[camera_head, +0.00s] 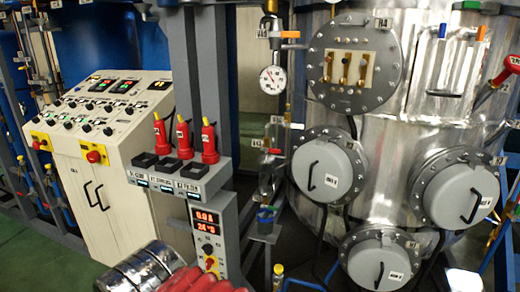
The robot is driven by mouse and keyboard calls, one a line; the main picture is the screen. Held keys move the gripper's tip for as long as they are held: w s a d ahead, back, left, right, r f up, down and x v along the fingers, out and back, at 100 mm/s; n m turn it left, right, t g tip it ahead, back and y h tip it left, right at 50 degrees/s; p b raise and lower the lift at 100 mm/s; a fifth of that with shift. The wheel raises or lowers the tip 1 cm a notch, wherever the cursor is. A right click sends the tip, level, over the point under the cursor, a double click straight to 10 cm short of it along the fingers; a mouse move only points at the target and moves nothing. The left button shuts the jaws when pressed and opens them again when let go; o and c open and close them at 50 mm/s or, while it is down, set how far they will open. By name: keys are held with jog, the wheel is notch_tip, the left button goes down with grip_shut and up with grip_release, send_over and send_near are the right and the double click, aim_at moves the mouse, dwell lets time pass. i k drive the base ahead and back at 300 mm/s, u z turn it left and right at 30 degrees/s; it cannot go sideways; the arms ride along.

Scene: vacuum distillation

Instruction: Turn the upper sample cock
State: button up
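A small clear sampling vessel (267,181) stands upright on a bracket left of the large steel vessel. A small valve with a red handle (274,151) is at its top, and a valve with a blue and green handle (267,214) is below it. Higher on the same line is a valve with an orange lever (290,34), above a round gauge (272,79). I cannot tell from the labels which valve is the upper sample cock. My gripper is not in view.
The large steel vessel (400,125) with bolted round covers fills the right. A grey stand with red-handled plugs (209,142) and a red display (207,222) stands left of the sampling line. A white control console (100,150) is at left. Green floor (35,255) shows lower left.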

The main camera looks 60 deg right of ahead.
aim_at(276, 151)
jog(key=z, duration=0.4)
jog(key=i, duration=0.95)
jog(key=z, duration=0.55)
